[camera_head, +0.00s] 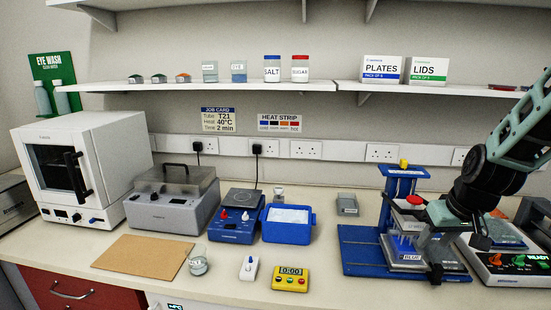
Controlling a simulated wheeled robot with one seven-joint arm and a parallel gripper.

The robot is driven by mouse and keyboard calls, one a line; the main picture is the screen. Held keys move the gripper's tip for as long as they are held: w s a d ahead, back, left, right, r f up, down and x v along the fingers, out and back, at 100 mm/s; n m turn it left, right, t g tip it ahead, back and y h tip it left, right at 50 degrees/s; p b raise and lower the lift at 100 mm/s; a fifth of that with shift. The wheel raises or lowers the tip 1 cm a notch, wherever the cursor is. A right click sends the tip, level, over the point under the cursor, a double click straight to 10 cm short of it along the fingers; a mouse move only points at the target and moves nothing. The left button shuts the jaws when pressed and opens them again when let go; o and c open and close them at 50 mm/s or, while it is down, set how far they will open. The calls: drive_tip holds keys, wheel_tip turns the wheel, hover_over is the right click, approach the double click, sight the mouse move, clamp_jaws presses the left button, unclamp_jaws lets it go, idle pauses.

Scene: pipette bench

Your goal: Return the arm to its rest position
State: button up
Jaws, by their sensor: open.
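My arm (520,135) reaches in from the upper right and bends down at a dark joint. My gripper (457,254) is low over the right part of the bench, at the right side of the blue pipetting stand (362,250). Its fingers are small and dark and stand apart, and I see nothing held between them. Whether a finger touches the stand or the clear-sided rack (405,262) labelled blue, I cannot tell. The wrist hides part of the stand.
A device with a READY display (510,262) stands right of the gripper. A yellow timer (290,279), blue tub (287,236), blue hotplate (233,228), grey lidded box (172,205) and white oven (110,165) stand leftward. A shelf (200,92) runs above.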

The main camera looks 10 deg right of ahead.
drive_tip(key=s+a+n+g+y+b, duration=0.1)
drive_tip(key=s+a+n, duration=0.2)
drive_tip(key=a, duration=1)
drive_tip(key=s+a+n+g+b, duration=0.1)
drive_tip(key=s+a+n+g, duration=0.2)
drive_tip(key=s+a, duration=1.2)
drive_tip(key=s+n, duration=0.3)
drive_tip(key=shift+s+b, duration=0.3)
drive_tip(key=shift+b, duration=0.1)
